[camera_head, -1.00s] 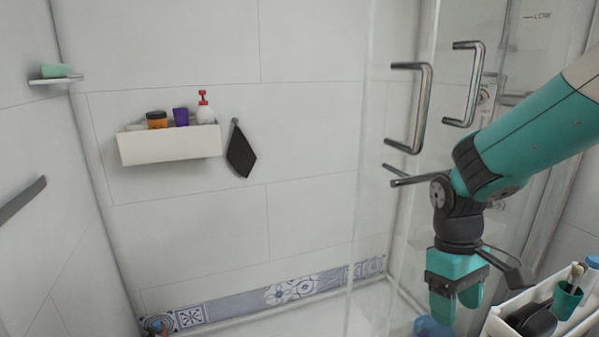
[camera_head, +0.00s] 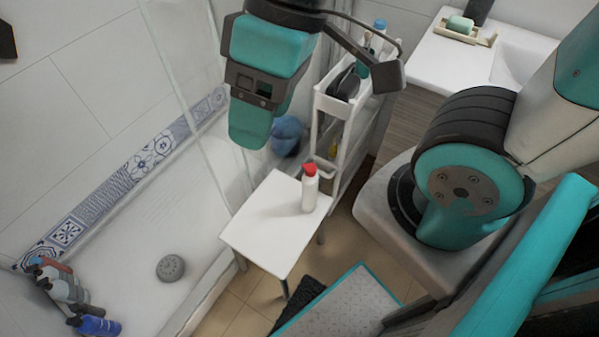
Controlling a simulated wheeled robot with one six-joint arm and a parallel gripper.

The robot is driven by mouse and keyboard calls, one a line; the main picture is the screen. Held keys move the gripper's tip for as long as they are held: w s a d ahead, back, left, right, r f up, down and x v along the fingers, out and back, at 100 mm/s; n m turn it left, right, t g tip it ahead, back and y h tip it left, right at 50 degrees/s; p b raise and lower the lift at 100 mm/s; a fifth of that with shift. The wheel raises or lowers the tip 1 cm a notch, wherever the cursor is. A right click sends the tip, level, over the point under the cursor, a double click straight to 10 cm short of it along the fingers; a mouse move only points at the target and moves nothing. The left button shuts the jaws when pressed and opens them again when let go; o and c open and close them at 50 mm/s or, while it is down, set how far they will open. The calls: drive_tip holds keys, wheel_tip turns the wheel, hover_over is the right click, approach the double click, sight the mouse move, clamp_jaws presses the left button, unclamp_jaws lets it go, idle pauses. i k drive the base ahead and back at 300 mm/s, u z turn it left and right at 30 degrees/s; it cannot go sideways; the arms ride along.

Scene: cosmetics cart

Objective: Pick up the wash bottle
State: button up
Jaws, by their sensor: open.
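A white bottle with a red cap (camera_head: 310,190), which looks like the wash bottle, stands upright near the back right edge of a small white table (camera_head: 262,232). My gripper (camera_head: 258,138) hangs fingers-down at the top centre of the view, up and left of the bottle in the picture. It is open and apart from the bottle. Its fingers overlap from this angle, so the gap between them is hidden. The bottle is in plain view.
A narrow white cart (camera_head: 322,104) with toiletries stands behind the table. A blue round object (camera_head: 287,135) is beside it. A sink counter (camera_head: 452,58) is at upper right. Glass and a shower tray (camera_head: 150,225) with several bottles (camera_head: 68,296) lie left. The table's front is bare.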

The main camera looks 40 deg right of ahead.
sight(309, 182)
drive_tip(key=u, duration=1.25)
drive_tip(key=k, duration=1)
drive_tip(key=z, duration=1.7)
